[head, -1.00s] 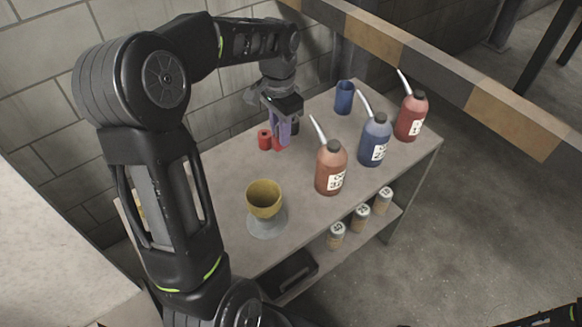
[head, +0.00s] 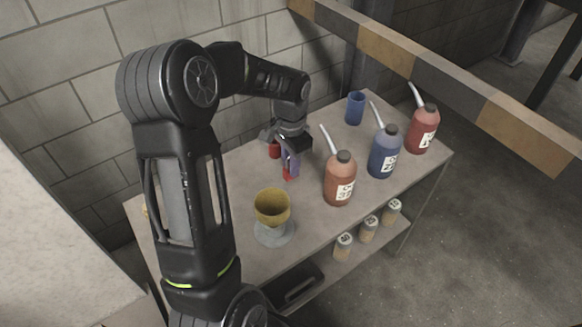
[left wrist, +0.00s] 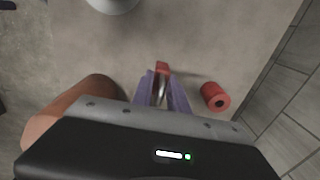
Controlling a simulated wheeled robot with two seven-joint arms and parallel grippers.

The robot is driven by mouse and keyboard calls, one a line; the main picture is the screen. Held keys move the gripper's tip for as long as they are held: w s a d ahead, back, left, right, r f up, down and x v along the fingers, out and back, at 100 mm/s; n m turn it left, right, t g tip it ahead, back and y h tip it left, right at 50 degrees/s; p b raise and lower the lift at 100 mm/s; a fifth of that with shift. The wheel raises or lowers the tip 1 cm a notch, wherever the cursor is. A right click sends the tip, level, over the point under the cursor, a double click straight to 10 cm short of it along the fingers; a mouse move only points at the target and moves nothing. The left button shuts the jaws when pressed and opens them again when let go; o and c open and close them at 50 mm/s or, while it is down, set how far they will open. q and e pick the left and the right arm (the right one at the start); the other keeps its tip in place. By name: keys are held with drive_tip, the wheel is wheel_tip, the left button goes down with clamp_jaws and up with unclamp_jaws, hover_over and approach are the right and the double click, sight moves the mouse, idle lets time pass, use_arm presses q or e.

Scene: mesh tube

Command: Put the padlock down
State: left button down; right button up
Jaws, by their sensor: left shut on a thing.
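The padlock is red with a silver shackle and shows in the left wrist view (left wrist: 162,68) between my left gripper's purple fingertips (left wrist: 161,84). In the head view its red body (head: 287,175) shows at the lower end of my left gripper (head: 290,165), low over the table or at its top; I cannot tell whether it touches. The left gripper is shut on the padlock. My right gripper is not in view.
An orange-brown bottle (head: 340,180), a blue bottle (head: 384,153) and a red bottle (head: 422,130) stand to the right. A yellow cup (head: 272,207) on a grey base is nearer. A blue cup (head: 355,107) stands behind.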

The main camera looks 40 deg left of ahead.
use_arm(q)
drive_tip(key=shift+f, duration=0.8)
drive_tip(key=shift+f, duration=0.25)
drive_tip(key=c, duration=1.3)
unclamp_jaws()
drive_tip(key=shift+r, duration=0.15)
wheel_tip(320, 180, up, 12)
drive_tip(key=shift+f, duration=0.25)
drive_tip(key=shift+r, duration=0.35)
